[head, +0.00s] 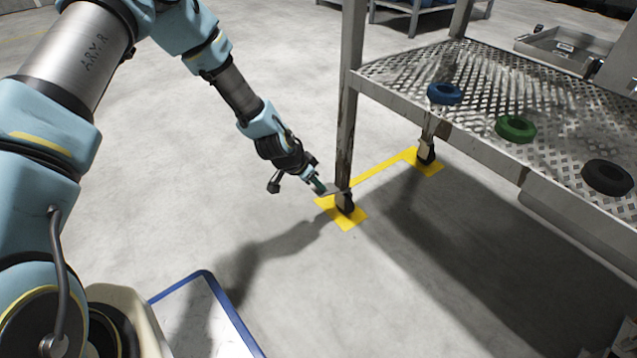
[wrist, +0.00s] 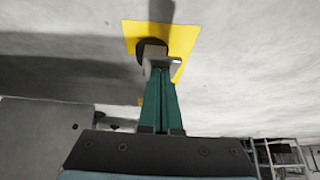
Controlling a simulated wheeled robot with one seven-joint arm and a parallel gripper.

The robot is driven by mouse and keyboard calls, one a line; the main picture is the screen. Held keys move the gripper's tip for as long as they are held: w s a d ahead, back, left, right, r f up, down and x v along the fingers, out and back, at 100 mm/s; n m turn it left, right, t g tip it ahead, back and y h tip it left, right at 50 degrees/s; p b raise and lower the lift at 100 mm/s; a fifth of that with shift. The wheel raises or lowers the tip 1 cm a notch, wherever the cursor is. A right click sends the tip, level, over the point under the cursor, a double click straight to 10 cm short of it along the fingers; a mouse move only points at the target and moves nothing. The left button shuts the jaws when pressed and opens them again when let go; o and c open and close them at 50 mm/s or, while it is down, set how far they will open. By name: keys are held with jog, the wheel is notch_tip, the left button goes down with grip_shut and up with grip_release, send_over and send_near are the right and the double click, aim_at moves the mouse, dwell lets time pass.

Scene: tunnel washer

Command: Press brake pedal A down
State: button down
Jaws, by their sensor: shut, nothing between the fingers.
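A caster (head: 346,206) stands under the near left leg of the metal cart, on a yellow floor mark. A small grey metal pedal (head: 336,192) juts from it toward my gripper. No letter A is readable on it. My gripper (head: 321,187) is shut and empty, its fingertips right at the pedal. In the wrist view the green fingers (wrist: 161,98) lie together and point at the caster, with the grey pedal (wrist: 155,53) at their tips. I cannot tell whether they touch or how far down the pedal is.
The cart's perforated shelf (head: 400,72) overhangs on the right, with a blue ring (head: 444,93), a green ring (head: 515,128) and a black ring (head: 608,177). Another caster (head: 426,154) stands farther back. The cart's upright post (head: 348,100) rises beside my gripper. Floor to the left is clear.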

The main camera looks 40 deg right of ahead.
jog(key=shift+a+f, duration=0.15)
jog(key=shift+f, duration=0.05)
jog(key=shift+f+h+b, duration=0.1)
jog(key=shift+h+b, duration=0.2)
jog(key=shift+h, duration=0.2)
jog(key=shift+a+f+h+b, duration=0.3)
jog(key=shift+a+f+h, duration=0.1)
jog(key=shift+f+h, duration=0.25)
jog(key=shift+a+f+p, duration=0.15)
jog(key=shift+f+p, duration=0.15)
jog(key=shift+f, duration=0.25)
jog(key=shift+a+f+p, duration=0.15)
jog(key=shift+f+p, duration=0.15)
jog(key=shift+f, duration=0.2)
jog(key=shift+w+a+f, duration=0.1)
jog(key=shift+f, duration=0.1)
jog(key=shift+r, duration=0.1)
